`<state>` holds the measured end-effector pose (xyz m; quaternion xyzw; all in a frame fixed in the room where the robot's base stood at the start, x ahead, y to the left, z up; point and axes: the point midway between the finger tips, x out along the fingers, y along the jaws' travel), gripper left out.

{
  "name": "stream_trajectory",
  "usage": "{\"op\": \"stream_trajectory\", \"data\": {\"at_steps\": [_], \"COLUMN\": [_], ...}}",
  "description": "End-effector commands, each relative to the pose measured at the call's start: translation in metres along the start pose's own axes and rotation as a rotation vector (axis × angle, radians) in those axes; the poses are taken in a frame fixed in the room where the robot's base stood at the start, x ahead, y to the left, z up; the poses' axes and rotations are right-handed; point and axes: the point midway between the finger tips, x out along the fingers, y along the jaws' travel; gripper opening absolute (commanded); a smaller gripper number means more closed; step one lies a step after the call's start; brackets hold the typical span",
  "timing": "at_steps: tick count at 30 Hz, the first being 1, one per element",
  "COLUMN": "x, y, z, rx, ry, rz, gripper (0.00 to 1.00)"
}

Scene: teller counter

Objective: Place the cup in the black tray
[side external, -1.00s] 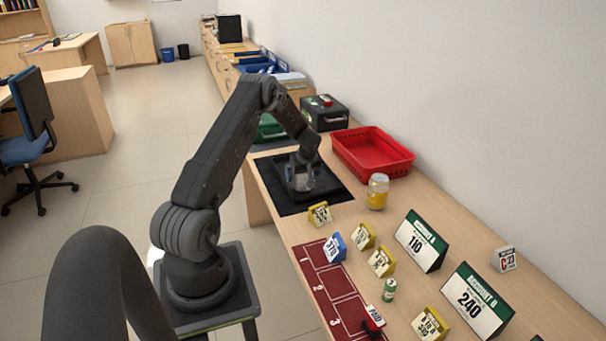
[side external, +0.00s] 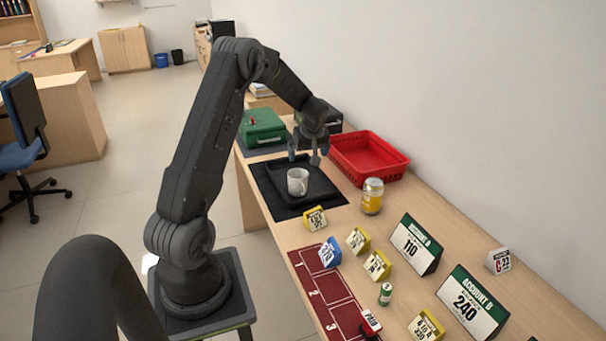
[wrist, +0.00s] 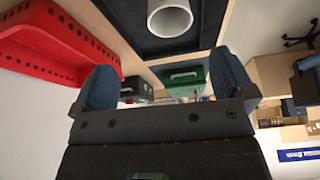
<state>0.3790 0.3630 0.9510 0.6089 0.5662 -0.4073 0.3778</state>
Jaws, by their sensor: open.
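The white cup (side external: 298,182) stands upright inside the black tray (side external: 328,190), which lies on a dark mat on the counter. In the wrist view the cup (wrist: 170,18) shows at the top, with the black tray (wrist: 205,38) around it. My gripper (side external: 305,158) is open and empty, above and behind the cup, apart from it. Its two blue-grey fingers (wrist: 165,85) are spread wide in the wrist view with nothing between them.
A red basket (side external: 368,158) stands right of the tray, close to my gripper. A green box (side external: 262,130) and a dark box stand behind. A yellow-labelled jar (side external: 372,196) is at the front right. Several number signs and a red mat (side external: 325,290) fill the near counter.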

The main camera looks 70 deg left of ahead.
Motion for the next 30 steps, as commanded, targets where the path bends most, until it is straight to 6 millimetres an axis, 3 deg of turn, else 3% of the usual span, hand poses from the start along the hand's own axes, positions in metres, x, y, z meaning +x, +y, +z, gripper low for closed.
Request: {"op": "stream_trajectory", "data": {"at_steps": [4,8,12,15,19,24,30], "x": [-0.084,-0.159,-0.225,-0.263,-0.297,-0.317,-0.321], "y": [0.020,0.020,0.001,-0.022,-0.062,-0.112,-0.142], "z": [0.042,0.095,0.155,0.197,0.248,0.297,0.323], "rx": [0.186,0.390,0.609,0.768,0.975,1.202,1.339], "ry": [0.008,0.010,0.017,0.025,0.040,0.063,0.078], "rz": [0.086,0.172,0.270,0.345,0.447,0.564,0.635], "gripper": [1.00,1.00,1.00,1.00,1.00,1.00,1.00]}}
